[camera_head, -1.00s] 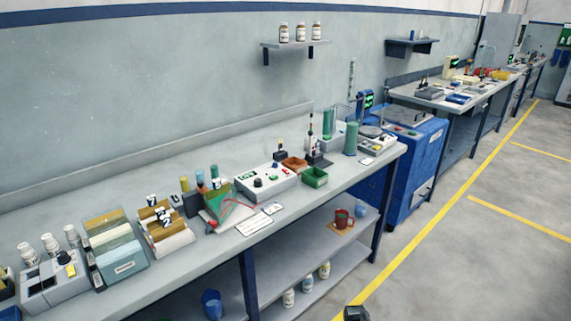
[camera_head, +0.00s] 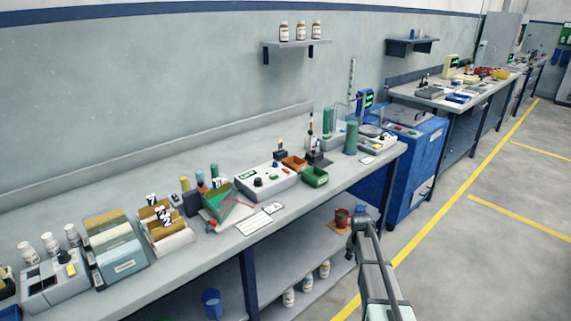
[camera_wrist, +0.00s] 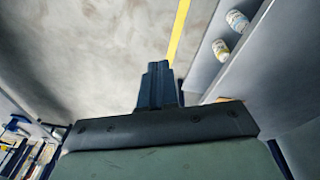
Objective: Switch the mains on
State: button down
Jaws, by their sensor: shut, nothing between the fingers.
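A white powered unit (camera_head: 266,181) stands on the near bench in the head view, with a green display, a dark knob and small coloured controls on top. I cannot tell which control is the mains switch, or its position. My gripper (camera_wrist: 157,72) is shut and empty in the wrist view, its dark fingers together above the floor. In the head view my arm rises from the lower right, with my gripper (camera_head: 352,246) in front of the bench's right part, below the top and well apart from the unit. Its fingertips are too small there to tell clearly.
A green bin (camera_head: 315,177) and a brown bin (camera_head: 294,163) sit close to the unit. A folder-like stand with red wire (camera_head: 226,207) is to its left. A red mug (camera_head: 342,217) is on the lower shelf. The floor at right is clear.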

jog(key=w+d+r+m+t, duration=0.1)
jog(key=w+d+r+t, duration=0.1)
jog(key=w+r, duration=1)
notch_tip(320, 180, up, 34)
jog(key=m+g+y, duration=0.1)
jog(key=m+y, duration=0.2)
send_over(284, 168)
jog(key=s+d, duration=0.3)
jog(key=shift+w+a+f, duration=0.15)
jog(key=shift+w+a, duration=0.1)
jog(key=x, duration=1.2)
jog(key=shift+s+f, duration=0.2)
jog(key=shift+f, duration=0.1)
jog(key=shift+x, duration=0.75)
jog(key=shift+a+f, duration=0.1)
jog(key=shift+a, duration=0.05)
